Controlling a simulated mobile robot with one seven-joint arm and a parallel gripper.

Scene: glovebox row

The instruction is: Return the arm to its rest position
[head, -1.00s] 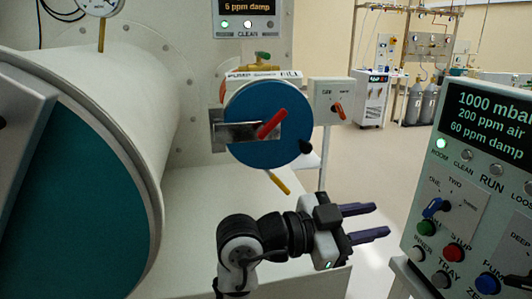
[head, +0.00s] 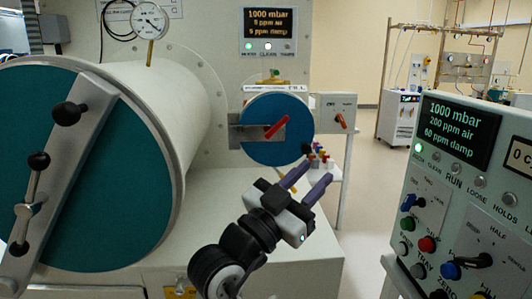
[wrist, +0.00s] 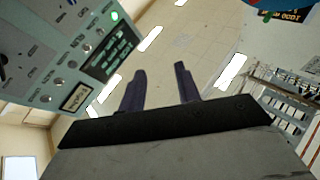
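My gripper (head: 309,180) is in the middle of the head view, in front of the white glovebox bench and below the small blue round door (head: 268,142) with a red handle. Its two purple fingers are apart, with nothing between them, and point up and to the right. In the wrist view my gripper (wrist: 160,85) also shows open and empty, with bare floor beyond the fingertips. My arm is bent and reaches up from the bottom of the head view.
A large teal round door (head: 85,170) on a white cylinder fills the left. A control panel (head: 455,200) with a display, knobs and buttons stands close on the right. A switch box (head: 335,120) stands behind the gripper. Floor (head: 365,215) is clear between bench and panel.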

